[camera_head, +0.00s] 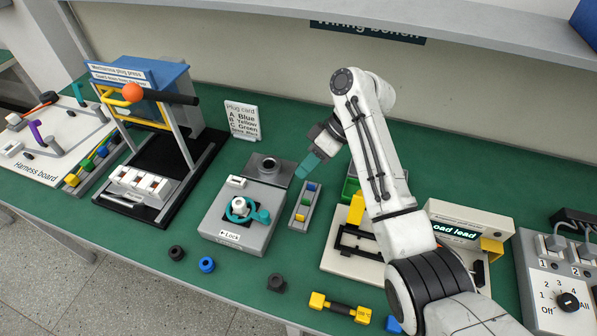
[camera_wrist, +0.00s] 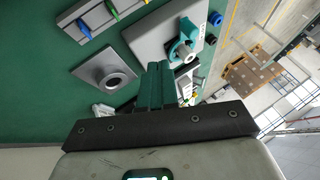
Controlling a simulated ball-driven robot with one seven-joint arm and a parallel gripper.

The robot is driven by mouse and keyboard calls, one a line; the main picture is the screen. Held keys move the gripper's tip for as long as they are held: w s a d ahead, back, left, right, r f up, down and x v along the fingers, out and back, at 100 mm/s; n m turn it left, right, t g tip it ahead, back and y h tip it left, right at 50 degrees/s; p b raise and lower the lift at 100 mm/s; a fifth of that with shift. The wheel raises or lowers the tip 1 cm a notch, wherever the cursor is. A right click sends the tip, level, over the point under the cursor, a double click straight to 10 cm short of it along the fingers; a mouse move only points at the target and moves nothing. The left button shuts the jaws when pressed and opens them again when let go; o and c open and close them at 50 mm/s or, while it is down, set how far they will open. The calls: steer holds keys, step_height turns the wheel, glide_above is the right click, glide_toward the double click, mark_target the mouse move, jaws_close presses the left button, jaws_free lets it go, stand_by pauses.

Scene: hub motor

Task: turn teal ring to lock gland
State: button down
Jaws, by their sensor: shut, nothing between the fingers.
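The teal ring (camera_head: 241,209) with its side tab sits around a pale round gland (camera_head: 239,206) on top of a grey block (camera_head: 215,222). The block's front carries a "Lock" label with an arrow pointing left. The wrist view shows the teal ring (camera_wrist: 177,51) too, just beyond my fingertips. My gripper (camera_head: 303,172) has teal fingers, shut and empty, in the air behind and to the right of the block, apart from the ring. My fingers (camera_wrist: 162,68) hide part of the block's near side in the wrist view.
A grey plate with a round socket (camera_head: 268,164) lies behind the block. A narrow tray of coloured plugs (camera_head: 304,206) stands to its right. Loose caps and a yellow-black tool (camera_head: 340,307) lie in front. The plug press (camera_head: 150,150) stands left.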

steer(key=s+a+f+p, duration=0.3)
steer(key=s+a+f, duration=0.1)
steer(key=a+f, duration=0.2)
steer(key=shift+s+a+f, duration=0.2)
steer(key=shift+a+f, duration=0.05)
steer(key=shift+a, duration=0.25)
steer(key=shift+s+a, duration=0.15)
